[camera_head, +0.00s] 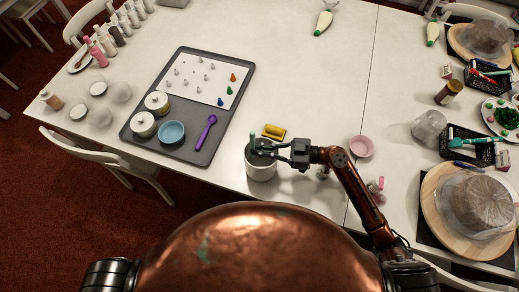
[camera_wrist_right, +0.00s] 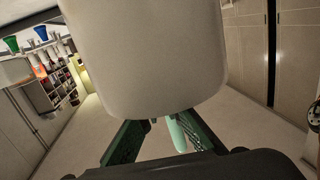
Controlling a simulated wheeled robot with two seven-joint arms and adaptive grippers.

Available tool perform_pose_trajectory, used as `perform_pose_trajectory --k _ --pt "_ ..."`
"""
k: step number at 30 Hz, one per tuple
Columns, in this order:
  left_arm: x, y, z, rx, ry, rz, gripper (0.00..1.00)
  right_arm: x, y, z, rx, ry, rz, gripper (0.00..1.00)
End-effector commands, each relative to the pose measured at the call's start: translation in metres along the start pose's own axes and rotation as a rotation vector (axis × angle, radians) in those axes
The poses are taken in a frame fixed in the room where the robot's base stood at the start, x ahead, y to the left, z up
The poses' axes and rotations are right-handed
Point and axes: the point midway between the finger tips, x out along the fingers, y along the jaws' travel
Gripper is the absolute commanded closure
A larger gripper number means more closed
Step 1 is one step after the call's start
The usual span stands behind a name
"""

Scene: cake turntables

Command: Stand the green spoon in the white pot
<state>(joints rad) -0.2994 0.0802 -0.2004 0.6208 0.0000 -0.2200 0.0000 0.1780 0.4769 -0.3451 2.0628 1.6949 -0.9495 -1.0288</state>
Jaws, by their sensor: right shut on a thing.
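The white pot (camera_head: 261,170) stands near the front edge of the table. My right gripper (camera_head: 268,151) reaches over its mouth from the right. It is shut on the green spoon (camera_head: 252,140), whose upper end sticks up at the fingertips. In the right wrist view the white pot (camera_wrist_right: 145,60) fills the top middle, and the pale green spoon (camera_wrist_right: 176,134) shows between the dark green fingers of the gripper (camera_wrist_right: 160,135). The spoon's lower end is hidden by the pot and fingers; I cannot tell whether it touches the bottom. My left gripper is out of view.
A yellow block-like thing (camera_head: 274,131) lies right behind the pot. A grey tray (camera_head: 200,157) with a blue bowl (camera_head: 171,132) and a purple spoon (camera_head: 206,130) is to the left. A pink dish (camera_head: 361,146) is to the right.

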Motion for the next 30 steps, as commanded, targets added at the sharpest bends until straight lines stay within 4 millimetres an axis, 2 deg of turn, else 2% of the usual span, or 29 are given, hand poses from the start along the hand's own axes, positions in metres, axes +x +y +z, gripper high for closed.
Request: perform_pose_trajectory --k 1,5,6,14,17,20,30 --pt "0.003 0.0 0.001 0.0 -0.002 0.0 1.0 -0.001 -0.007 0.032 0.038 -0.041 -0.011 1.0" --pt "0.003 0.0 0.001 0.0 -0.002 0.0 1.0 -0.001 -0.007 0.032 0.038 -0.041 -0.011 1.0" --pt "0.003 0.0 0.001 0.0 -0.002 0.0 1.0 -0.001 -0.007 0.032 0.038 -0.042 -0.011 0.94" --pt "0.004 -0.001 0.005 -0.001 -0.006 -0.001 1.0 -0.002 -0.007 0.031 0.036 -0.042 -0.011 0.76" --pt "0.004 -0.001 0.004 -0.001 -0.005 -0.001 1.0 -0.003 -0.007 0.023 0.033 -0.04 -0.01 0.74" --pt "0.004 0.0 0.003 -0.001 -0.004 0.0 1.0 -0.004 -0.007 0.006 0.028 -0.037 -0.008 0.74" --pt "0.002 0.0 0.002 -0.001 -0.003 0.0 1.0 -0.009 -0.005 -0.072 0.0 -0.01 0.0 0.74"
